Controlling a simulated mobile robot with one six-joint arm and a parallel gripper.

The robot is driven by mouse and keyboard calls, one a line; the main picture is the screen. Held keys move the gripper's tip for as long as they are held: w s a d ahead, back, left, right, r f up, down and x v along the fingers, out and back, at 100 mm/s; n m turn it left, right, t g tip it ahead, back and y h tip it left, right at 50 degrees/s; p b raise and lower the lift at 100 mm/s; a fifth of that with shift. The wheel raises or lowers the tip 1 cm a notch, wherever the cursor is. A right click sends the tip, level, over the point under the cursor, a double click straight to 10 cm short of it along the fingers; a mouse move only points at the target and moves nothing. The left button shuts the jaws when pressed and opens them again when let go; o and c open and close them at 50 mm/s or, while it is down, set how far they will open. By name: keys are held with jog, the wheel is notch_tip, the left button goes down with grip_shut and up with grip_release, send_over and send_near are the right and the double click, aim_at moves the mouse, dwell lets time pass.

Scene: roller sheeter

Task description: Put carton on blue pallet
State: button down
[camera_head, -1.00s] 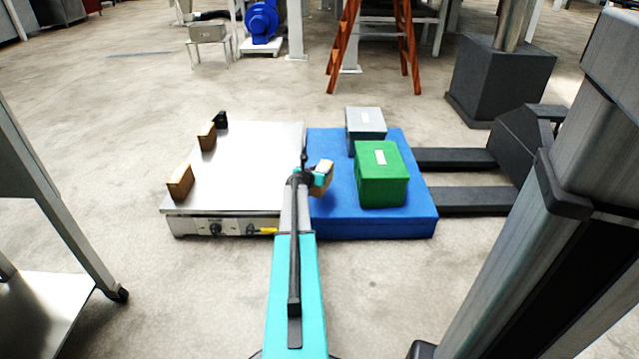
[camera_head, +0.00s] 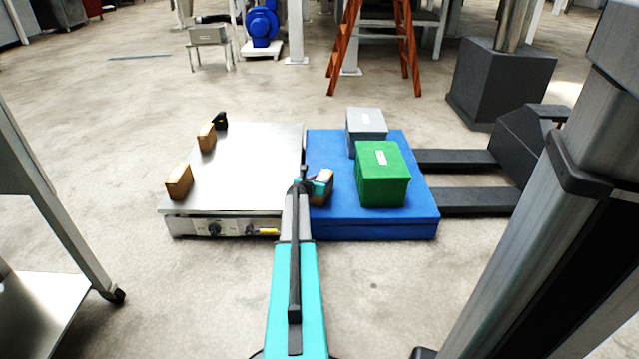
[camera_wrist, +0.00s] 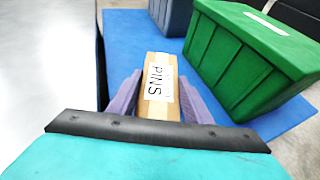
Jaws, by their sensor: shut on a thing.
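A brown carton (camera_wrist: 158,80) with a white label reading "PINS" is between the two fingers of my gripper (camera_wrist: 160,98) in the wrist view. The gripper is shut on it. In the head view the carton (camera_head: 324,190) shows at the end of my arm, partly hidden by my gripper (camera_head: 318,184). It is over the left part of the blue pallet (camera_head: 400,223). I cannot tell whether its underside touches the pallet. The pallet (camera_wrist: 125,35) also shows around the carton in the wrist view.
A green crate (camera_head: 382,178) and a grey box (camera_head: 366,124) stand on the pallet. A steel-topped table (camera_head: 245,160) adjoins its left side, with two brown cartons (camera_head: 179,182) and a small black object (camera_head: 220,120). Dark forks (camera_head: 470,200) lie to the right.

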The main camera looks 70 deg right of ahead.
jog(key=c, duration=0.9)
grip_release()
jog(key=shift+f, duration=0.1)
jog(key=shift+r, duration=0.2)
jog(key=shift+p+v, duration=0.3)
jog(key=shift+v, duration=0.5)
jog(key=shift+p+v, duration=1.55)
jog(key=shift+v, duration=3.65)
jog(key=shift+w, duration=0.1)
